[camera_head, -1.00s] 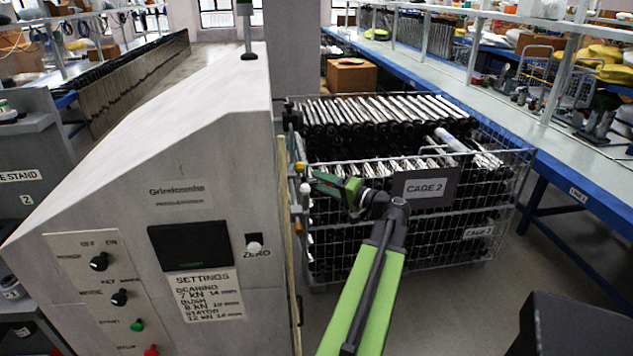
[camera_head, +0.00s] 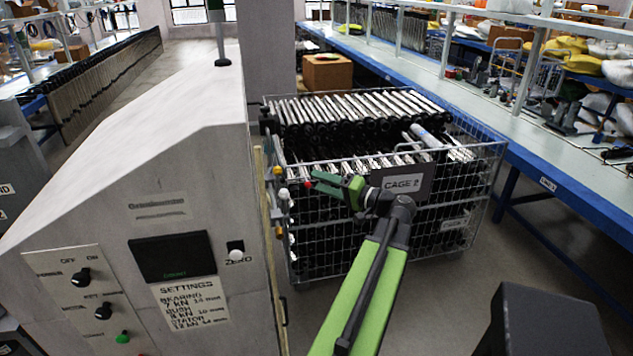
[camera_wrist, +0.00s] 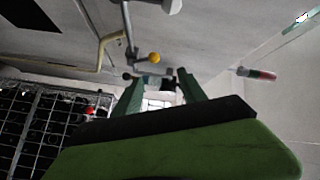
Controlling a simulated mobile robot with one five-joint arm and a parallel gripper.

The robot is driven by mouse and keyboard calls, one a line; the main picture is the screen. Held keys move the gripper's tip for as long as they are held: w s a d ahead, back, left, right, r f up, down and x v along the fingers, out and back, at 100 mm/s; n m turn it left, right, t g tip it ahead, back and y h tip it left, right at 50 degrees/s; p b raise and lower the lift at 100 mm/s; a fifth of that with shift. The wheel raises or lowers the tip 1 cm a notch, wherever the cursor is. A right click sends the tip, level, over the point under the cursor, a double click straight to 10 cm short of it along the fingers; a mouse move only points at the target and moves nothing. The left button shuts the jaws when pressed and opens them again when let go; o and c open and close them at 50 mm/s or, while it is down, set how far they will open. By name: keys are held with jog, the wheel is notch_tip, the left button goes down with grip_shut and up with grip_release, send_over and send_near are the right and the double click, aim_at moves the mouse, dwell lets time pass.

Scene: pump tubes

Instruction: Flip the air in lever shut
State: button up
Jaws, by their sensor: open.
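The grey press cabinet (camera_head: 150,150) stands at the left, with small fittings down its right side. Among them are a yellow ball knob (camera_head: 277,170) and a white ball knob (camera_head: 284,193). A small red ball (camera_head: 308,184) shows at my gripper's tips. I cannot read which fitting is the air in lever. My gripper (camera_head: 316,183) is open, just right of the fittings, in front of the cage. In the wrist view, the yellow knob (camera_wrist: 154,58) is beyond the open fingers (camera_wrist: 160,84). The red ball (camera_wrist: 90,111) is left of them. Contact cannot be told.
A wire cage (camera_head: 460,200) full of metal tubes, signed CAGE 2, stands close behind my gripper. A long blue-edged bench (camera_head: 530,140) runs along the right. Open floor (camera_head: 540,235) lies between the cage and the bench. A red-tipped piece (camera_wrist: 257,74) shows at right in the wrist view.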

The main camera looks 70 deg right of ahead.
jog(key=shift+s+r, duration=0.1)
jog(key=shift+s, duration=0.15)
jog(key=s+a, duration=0.3)
jog(key=s, duration=1.4)
jog(key=shift+s, duration=0.15)
